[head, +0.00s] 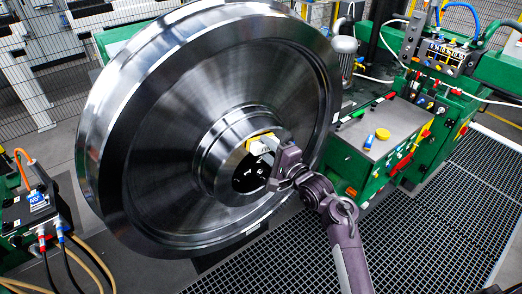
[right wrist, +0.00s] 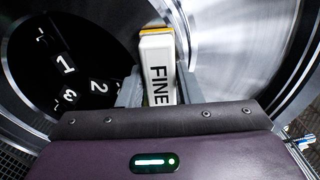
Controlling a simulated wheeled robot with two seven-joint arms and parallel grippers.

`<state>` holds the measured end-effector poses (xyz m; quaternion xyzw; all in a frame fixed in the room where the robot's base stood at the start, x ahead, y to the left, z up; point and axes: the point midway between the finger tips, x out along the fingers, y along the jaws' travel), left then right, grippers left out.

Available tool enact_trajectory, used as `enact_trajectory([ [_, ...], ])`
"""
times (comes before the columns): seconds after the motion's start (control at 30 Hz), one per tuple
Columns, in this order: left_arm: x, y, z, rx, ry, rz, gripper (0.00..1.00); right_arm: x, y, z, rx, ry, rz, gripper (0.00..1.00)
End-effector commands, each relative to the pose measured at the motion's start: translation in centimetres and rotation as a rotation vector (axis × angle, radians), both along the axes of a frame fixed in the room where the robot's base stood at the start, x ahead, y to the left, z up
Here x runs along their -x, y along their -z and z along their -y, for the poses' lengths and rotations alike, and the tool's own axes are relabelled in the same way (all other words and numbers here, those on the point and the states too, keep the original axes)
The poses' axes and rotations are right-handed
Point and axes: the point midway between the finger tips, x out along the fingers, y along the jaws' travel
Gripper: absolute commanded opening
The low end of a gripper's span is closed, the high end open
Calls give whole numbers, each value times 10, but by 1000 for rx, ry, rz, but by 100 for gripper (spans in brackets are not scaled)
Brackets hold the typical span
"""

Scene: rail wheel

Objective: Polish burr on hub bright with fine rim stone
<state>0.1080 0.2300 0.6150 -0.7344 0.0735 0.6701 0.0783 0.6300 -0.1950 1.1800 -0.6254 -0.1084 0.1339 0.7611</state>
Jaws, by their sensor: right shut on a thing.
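The large steel rail wheel (head: 160,150) stands upright and fills the left and middle of the head view. Its hub (head: 208,160) is a raised ring around a dark bore with white numbers. My right gripper (head: 270,152) is shut on the fine rim stone (head: 258,145), a white block with a yellow end. In the right wrist view the stone (right wrist: 158,68) reads "FINE" and sits between the fingers, its yellow end toward the wheel. The stone is at the hub's upper right edge; I cannot tell if it touches. The burr is not discernible. My left gripper is not in view.
A control box with hoses (head: 35,205) is at the left. Dark floor grating (head: 440,220) lies open at the lower right.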

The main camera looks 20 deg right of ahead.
Motion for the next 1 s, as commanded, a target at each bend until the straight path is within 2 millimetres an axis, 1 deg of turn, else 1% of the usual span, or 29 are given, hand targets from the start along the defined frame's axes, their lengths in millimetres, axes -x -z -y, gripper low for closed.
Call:
enact_trajectory([
  [0.33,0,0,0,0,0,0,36,-1,-1,2,-1,-1,2,13],
  [0.47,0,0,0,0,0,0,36,-5,-1,8,0,0,3,13],
  [0.7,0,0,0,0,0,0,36,-14,-2,25,0,0,4,13],
  [1.0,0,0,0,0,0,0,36,-14,-1,27,-1,0,3,13],
])
